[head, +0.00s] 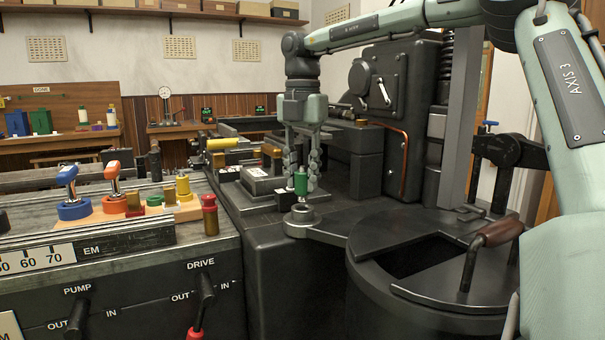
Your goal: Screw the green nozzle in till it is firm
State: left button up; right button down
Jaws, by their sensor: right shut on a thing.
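The green nozzle (300,183) is upright between the fingers of my right gripper (302,172), which is shut on it. My right arm reaches in from the right and the gripper points straight down. Directly below the nozzle is a round grey metal socket (300,217) on the dark machine. The nozzle's lower end is at the socket's top opening; I cannot tell how deep it sits or whether the threads are engaged. My left gripper is not in view.
A lever marked DRIVE (204,290) is on the front panel.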

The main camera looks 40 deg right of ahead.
aim_at(302, 172)
jog(key=shift+f, duration=0.2)
jog(key=shift+f+b, duration=0.35)
jog(key=shift+f+b, duration=0.4)
jog(key=shift+f, duration=0.2)
jog(key=c, duration=1.2)
grip_release()
jog(key=shift+o, duration=0.2)
notch_tip(302, 172, up, 12)
jog(key=shift+f, duration=0.1)
